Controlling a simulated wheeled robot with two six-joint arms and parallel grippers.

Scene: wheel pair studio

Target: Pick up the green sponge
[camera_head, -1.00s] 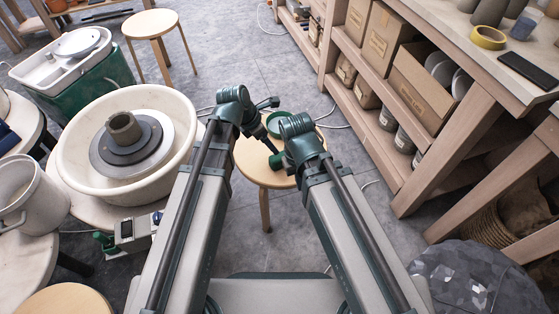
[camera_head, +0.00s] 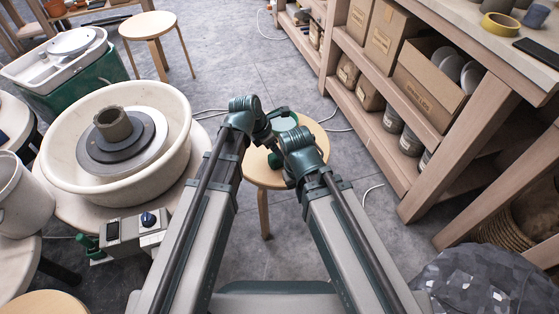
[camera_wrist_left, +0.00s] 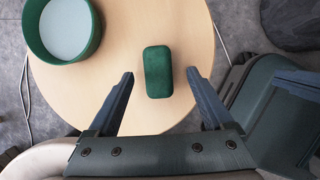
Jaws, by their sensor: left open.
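The green sponge (camera_wrist_left: 158,71) is a small rounded block lying flat on a round wooden stool (camera_wrist_left: 232,0). My left gripper (camera_wrist_left: 160,74) is open in the left wrist view, its fingers either side of the sponge's near part with gaps. I cannot tell its height above the stool. In the head view my left gripper (camera_head: 270,130) is over the stool (camera_head: 258,177), partly hidden by its wrist. I cannot make out the sponge surely there. My right arm's end (camera_head: 300,145) is beside it; its jaws are not clear.
A green bowl with a pale inside (camera_wrist_left: 62,30) stands on the stool, left of the sponge. A potter's wheel (camera_head: 120,150) with a clay pot is at the left. A wooden shelf bench (camera_head: 450,130) with boxes stands right. Grey floor lies between.

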